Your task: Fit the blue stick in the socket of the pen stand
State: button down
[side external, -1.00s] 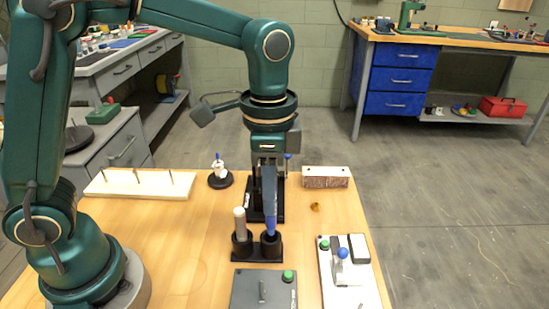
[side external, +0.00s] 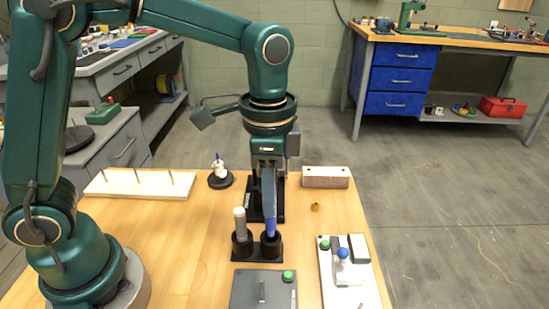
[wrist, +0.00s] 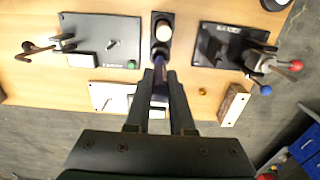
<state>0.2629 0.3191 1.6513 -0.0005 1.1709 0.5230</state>
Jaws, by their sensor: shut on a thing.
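The black pen stand (side external: 257,256) has two round sockets and sits on the wooden table. A pale grey stick (side external: 239,222) stands upright in its left socket. My gripper (side external: 269,212) is over the right socket, shut on the blue stick (side external: 270,229). The blue stick's lower end is inside the right socket's rim, and how deep it sits is hidden. In the wrist view the blue stick (wrist: 160,82) is between my fingertips, and the pale stick's top (wrist: 163,33) shows in the other socket.
A grey plate with a green button (side external: 288,276) lies in front of the stand. A white board with a blue-knobbed lever (side external: 343,254) is at the right. A wooden block (side external: 326,177), a small brass piece (side external: 315,207) and a pegged board (side external: 140,184) lie farther back.

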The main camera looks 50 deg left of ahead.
aim_at(270, 227)
jog(key=shift+f, duration=0.3)
jog(key=shift+f, duration=0.35)
jog(key=shift+f, duration=0.9)
dwell(0.6)
jog(key=shift+f, duration=0.35)
jog(key=shift+f, duration=0.4)
dwell(0.4)
jog(key=c, duration=0.7)
grip_release()
